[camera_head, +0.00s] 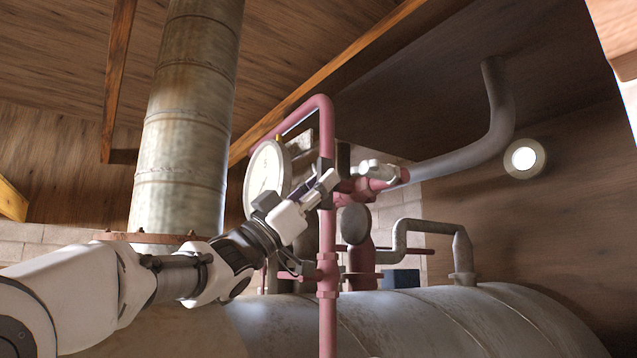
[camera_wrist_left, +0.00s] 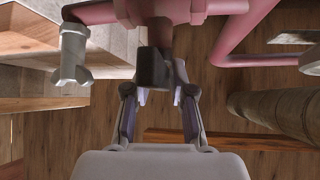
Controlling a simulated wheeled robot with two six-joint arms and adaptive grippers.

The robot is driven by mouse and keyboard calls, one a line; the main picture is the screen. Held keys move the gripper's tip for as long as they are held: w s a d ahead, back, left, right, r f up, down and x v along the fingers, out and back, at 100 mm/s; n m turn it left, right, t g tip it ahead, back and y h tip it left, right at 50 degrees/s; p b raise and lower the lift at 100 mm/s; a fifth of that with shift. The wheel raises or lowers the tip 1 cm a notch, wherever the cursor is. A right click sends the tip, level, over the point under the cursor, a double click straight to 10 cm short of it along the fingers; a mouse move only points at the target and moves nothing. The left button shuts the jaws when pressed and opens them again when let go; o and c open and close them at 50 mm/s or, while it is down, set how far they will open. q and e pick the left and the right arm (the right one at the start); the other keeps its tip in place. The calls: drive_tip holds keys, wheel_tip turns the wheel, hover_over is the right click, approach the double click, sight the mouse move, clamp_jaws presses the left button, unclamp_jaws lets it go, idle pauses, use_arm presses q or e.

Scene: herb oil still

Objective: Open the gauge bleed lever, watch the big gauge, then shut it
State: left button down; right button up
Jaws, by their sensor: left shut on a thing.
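The big gauge (camera_head: 267,174), with a pale round dial, stands behind my left gripper in the head view. Its dial is turned partly away and I cannot read it. My left gripper (camera_head: 328,182) is at the pink pipework just right of the gauge. In the left wrist view, the dark lever (camera_wrist_left: 153,68) hangs from a pink pipe and its end lies between the two fingers of my left gripper (camera_wrist_left: 157,95). The gripper is shut on this lever. In the head view the fingers hide most of the lever. My right gripper is not in view.
A pink vertical pipe (camera_head: 327,250) stands close beside my left gripper. A pale fitting (camera_head: 375,170) juts out to the right. The grey tank (camera_head: 420,315) lies below, and a thick flue (camera_head: 185,125) rises at left. A grey pipe (camera_head: 500,110) bends upward at right.

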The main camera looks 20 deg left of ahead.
use_arm(q)
drive_tip(key=shift+r, duration=0.15)
drive_tip(key=c, duration=1.1)
unclamp_jaws()
drive_tip(key=o, duration=1.1)
drive_tip(key=shift+w+d, duration=0.25)
drive_tip(key=shift+d, duration=0.1)
drive_tip(key=shift+a, duration=0.1)
